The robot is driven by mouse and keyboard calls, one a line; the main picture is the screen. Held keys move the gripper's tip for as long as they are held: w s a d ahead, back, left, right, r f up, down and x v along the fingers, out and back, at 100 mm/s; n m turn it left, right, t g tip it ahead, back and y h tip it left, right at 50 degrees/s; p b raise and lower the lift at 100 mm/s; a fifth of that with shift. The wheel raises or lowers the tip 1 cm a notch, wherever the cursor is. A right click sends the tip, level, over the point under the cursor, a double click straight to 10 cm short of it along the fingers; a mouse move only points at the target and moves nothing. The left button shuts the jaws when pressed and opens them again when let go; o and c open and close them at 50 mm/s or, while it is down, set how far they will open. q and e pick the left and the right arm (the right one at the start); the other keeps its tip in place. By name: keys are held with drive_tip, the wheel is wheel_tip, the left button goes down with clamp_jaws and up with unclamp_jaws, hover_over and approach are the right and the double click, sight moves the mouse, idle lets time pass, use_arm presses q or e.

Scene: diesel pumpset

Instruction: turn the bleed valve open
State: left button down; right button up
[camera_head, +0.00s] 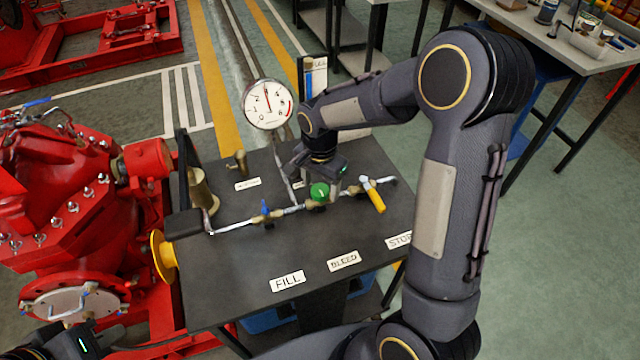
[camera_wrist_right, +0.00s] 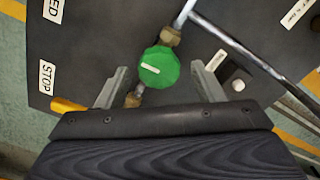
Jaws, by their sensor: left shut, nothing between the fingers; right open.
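A round green knob (camera_head: 319,192) sits on the thin pipe across the dark bench top, roughly in line with the BLEED label (camera_head: 343,261). In the right wrist view the knob (camera_wrist_right: 159,67) is faceted and carries a white bar. My right gripper (camera_head: 322,180) is over it, pointing down. In the wrist view its open fingers (camera_wrist_right: 161,70) are on either side of the knob, with gaps showing; contact is not visible. My left gripper (camera_head: 75,343) is partly in view at the lower left, shut and empty, away from the bench; its fingertips are hard to make out.
A blue-handled valve (camera_head: 265,210) and a yellow lever (camera_head: 373,195) flank the knob on the same pipe. A pressure gauge (camera_head: 267,104) stands behind. A red pump (camera_head: 70,200) is left of the bench (camera_head: 235,285). The bench's front is mostly clear except for labels.

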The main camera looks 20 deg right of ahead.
drive_tip(key=shift+f, duration=0.2)
drive_tip(key=shift+c, duration=0.3)
drive_tip(key=c, duration=0.9)
